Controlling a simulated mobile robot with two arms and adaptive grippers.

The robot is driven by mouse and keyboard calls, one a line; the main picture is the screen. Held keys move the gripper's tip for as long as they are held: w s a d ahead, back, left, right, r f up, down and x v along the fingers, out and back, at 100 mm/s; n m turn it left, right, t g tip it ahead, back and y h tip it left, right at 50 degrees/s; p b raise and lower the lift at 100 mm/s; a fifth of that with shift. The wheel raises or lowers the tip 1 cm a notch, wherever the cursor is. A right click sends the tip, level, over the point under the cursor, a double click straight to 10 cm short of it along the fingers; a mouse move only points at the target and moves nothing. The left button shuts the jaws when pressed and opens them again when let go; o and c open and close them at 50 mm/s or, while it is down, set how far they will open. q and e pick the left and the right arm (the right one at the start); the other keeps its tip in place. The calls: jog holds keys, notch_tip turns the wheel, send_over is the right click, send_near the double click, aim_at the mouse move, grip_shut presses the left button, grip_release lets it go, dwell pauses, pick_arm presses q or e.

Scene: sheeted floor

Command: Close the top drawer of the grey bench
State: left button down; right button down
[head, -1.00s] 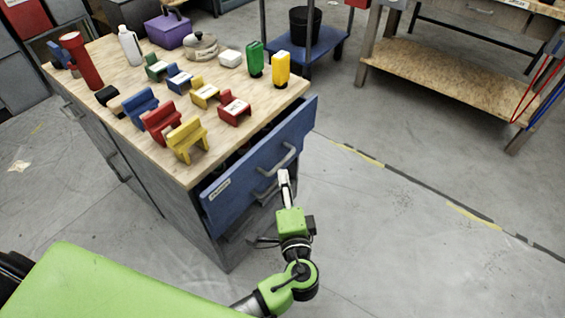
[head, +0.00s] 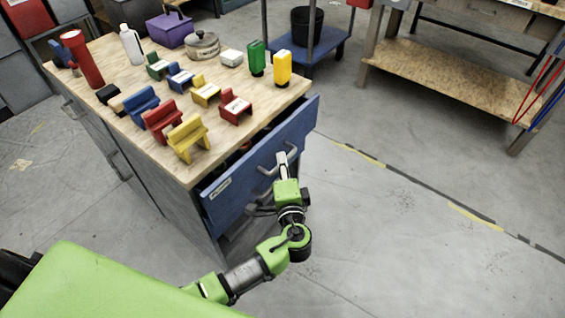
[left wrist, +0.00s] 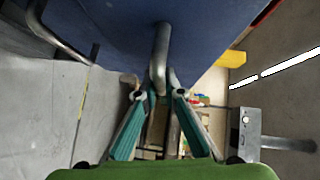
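The grey bench (head: 172,212) has a wooden top. Its blue top drawer (head: 236,186) is pulled out at the right end, with a gap behind its front. A grey bar handle (head: 266,170) is on the drawer front; it also shows in the left wrist view (left wrist: 161,50). My left gripper (head: 282,158) is at this handle. In the left wrist view its fingers (left wrist: 158,95) stand apart, with the handle's near end between or just beyond the tips. Contact cannot be told. My right gripper is not in view.
Another handle (left wrist: 52,35) shows in the left wrist view. Floor to the right (head: 400,230) is clear.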

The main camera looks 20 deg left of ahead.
pick_arm(q)
jog(key=shift+w+a, duration=0.25)
jog(key=shift+a, duration=0.45)
jog(key=shift+w+a, duration=0.2)
jog(key=shift+a, duration=0.45)
jog(key=shift+w+a, duration=0.25)
jog(key=shift+a, duration=0.45)
jog(key=c, duration=2.1)
grip_release()
jog(key=shift+c, duration=0.2)
jog(key=shift+d, duration=0.1)
jog(key=shift+s+d, duration=0.15)
jog(key=shift+s, duration=0.2)
send_near(270, 156)
jog(key=shift+v, duration=0.95)
jog(key=shift+w+d+f, duration=0.1)
jog(key=shift+d+f, duration=0.05)
